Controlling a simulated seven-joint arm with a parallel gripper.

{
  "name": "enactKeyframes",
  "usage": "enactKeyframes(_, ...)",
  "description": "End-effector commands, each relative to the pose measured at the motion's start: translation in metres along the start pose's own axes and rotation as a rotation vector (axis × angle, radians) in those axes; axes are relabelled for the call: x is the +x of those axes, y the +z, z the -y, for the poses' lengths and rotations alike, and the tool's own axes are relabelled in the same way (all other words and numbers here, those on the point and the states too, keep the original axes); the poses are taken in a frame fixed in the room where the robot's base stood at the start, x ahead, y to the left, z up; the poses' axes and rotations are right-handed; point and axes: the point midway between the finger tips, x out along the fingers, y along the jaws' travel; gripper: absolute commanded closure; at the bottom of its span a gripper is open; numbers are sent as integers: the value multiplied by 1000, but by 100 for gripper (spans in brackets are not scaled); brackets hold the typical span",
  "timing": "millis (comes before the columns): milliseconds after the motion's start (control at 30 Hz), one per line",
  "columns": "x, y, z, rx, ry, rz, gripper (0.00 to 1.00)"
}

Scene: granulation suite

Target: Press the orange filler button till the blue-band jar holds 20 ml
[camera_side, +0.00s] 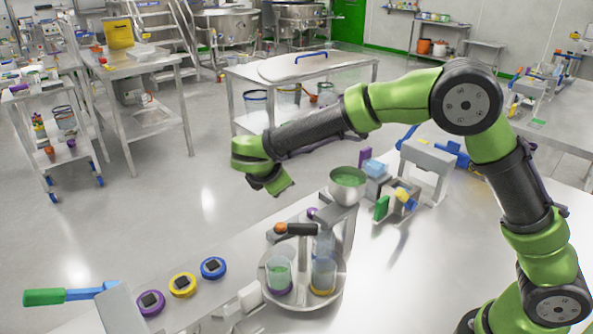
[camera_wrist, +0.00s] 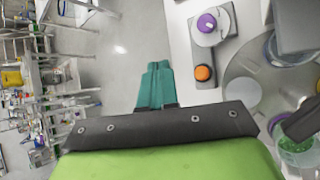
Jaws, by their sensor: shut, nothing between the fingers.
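My gripper (camera_side: 281,188) is shut and empty, held in the air up and left of the filler; its teal fingers show in the wrist view (camera_wrist: 155,84). The orange button (camera_wrist: 203,73) sits on a grey plate, right of my fingers and apart from them. In the side view an orange knob (camera_side: 281,228) shows beside a black cylinder. A round steel turntable (camera_side: 338,284) bears clear jars. The front-left jar (camera_side: 279,271) has a purple band and green contents; the front-right jar (camera_side: 323,272) has a yellow band. A blue-rimmed jar (camera_wrist: 274,47) is partly hidden; its fill level cannot be read.
A steel bowl of green material (camera_side: 347,180) stands above the turntable. A purple knob (camera_wrist: 207,22) is near the orange button.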

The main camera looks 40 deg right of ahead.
Motion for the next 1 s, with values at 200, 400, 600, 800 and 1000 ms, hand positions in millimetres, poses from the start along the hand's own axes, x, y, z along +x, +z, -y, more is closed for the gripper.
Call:
enactKeyframes(200, 8, -6, 6, 1, 1, -1, 100)
enactKeyframes(400, 8, -6, 5, 2, 1, -1, 100)
enactKeyframes(600, 14, -10, 10, 0, -1, 0, 100)
enactKeyframes(800, 31, -22, 23, -1, -2, -1, 100)
enactKeyframes(1000, 51, -37, 38, -1, -3, -1, 100)
